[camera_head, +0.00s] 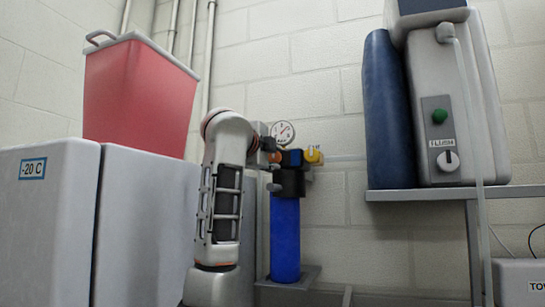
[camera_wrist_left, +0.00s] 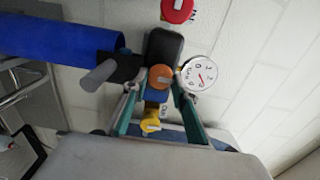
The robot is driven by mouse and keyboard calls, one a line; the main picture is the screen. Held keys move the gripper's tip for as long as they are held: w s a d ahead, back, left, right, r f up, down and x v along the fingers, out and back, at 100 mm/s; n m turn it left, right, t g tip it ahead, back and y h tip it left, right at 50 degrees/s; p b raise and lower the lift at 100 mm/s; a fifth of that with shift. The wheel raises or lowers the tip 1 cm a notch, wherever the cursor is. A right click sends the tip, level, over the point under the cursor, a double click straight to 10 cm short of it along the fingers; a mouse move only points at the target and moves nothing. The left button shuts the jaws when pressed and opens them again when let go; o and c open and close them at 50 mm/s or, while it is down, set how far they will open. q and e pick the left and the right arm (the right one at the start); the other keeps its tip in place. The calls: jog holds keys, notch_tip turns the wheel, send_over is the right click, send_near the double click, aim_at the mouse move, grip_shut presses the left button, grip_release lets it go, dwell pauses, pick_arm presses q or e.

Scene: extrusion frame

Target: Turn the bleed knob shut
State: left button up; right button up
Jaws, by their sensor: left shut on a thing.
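The bleed knob, which I take to be the round orange knob (camera_wrist_left: 160,77), sits on the black head of a filter unit. In the left wrist view my left gripper (camera_wrist_left: 157,87) has its two teal-lined fingers on either side of this knob, shut on it. In the head view my left gripper (camera_head: 273,158) reaches the filter head from the left and partly hides it. The orange knob's turn angle is hard to read. A yellow knob (camera_wrist_left: 150,125) and a red knob (camera_wrist_left: 180,9) sit on opposite sides of the head. My right gripper is not in view.
A dial gauge (camera_head: 283,133) sits above the filter head, close to my gripper. The blue filter canister (camera_head: 285,238) hangs below. A white box marked -20 C (camera_head: 45,230) and a red bin (camera_head: 138,95) stand left. A shelf (camera_head: 420,193) holds a grey device (camera_head: 452,105) at right.

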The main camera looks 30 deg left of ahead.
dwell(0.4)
pick_arm(q)
jog(key=o, duration=1.1)
jog(key=shift+c, duration=0.2)
jog(key=v, duration=1.2)
jog(key=shift+d, duration=0.1)
